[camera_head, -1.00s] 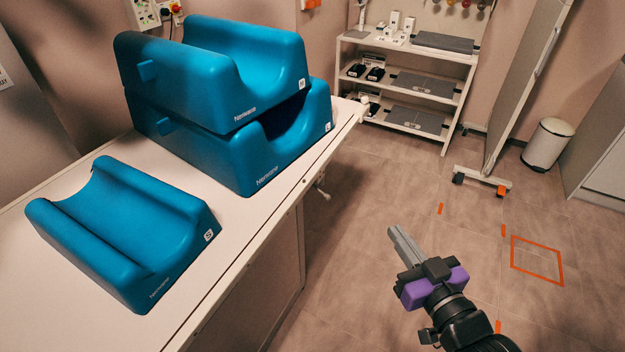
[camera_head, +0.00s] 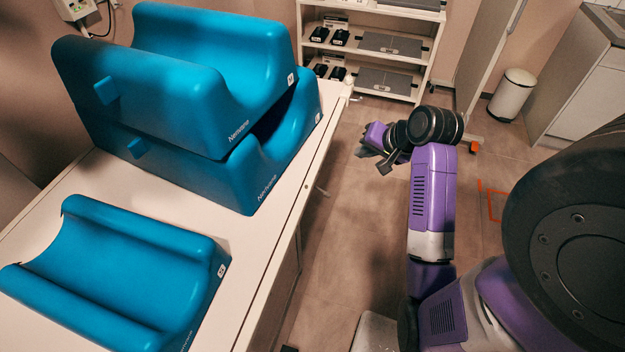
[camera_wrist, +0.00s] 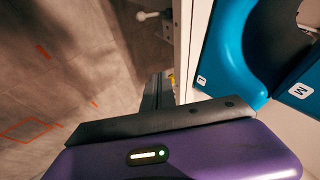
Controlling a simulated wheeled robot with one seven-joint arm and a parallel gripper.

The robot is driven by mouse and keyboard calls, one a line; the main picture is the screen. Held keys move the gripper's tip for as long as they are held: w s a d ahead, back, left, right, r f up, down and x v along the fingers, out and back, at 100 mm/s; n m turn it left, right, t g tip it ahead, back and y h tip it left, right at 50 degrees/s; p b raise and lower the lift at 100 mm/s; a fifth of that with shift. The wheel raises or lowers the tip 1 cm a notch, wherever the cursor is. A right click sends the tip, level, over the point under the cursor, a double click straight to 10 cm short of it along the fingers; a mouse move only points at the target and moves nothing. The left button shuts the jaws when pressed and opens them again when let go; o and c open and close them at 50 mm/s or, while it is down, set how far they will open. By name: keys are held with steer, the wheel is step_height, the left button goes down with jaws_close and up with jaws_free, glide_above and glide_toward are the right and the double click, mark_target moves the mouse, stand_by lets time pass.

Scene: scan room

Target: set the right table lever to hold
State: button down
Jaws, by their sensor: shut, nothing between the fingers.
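The table (camera_head: 268,250) has a pale top and a long right side. A small light lever (camera_head: 321,190) sticks out below that side in the head view; its setting cannot be read. In the wrist view a lever with a white round knob (camera_wrist: 148,16) juts from the table side (camera_wrist: 183,50). I cannot tell whether it is the same lever. My gripper (camera_head: 370,160) is shut and empty, off the table's right side near its far end. In the wrist view its grey fingers (camera_wrist: 158,90) lie close beside the table edge, apart from the knob.
Blue cradles (camera_head: 190,170) are stacked on the table, with a smaller one (camera_head: 120,260) in front. A shelf unit (camera_head: 432,50), a screen on castors (camera_head: 485,50) and a white bin (camera_head: 512,95) stand beyond. Open floor (camera_head: 335,245) lies right of the table.

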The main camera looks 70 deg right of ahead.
mark_target(329, 194)
steer(key=a+f+y, duration=0.2)
steer(key=a, duration=0.1)
steer(key=a+f+g, duration=0.1)
steer(key=a, duration=0.1)
steer(key=shift+s+y, duration=0.2)
steer(key=shift+y, duration=0.2)
steer(key=x, duration=1.4)
steer(key=shift+s, duration=0.1)
steer(key=shift+f, duration=0.1)
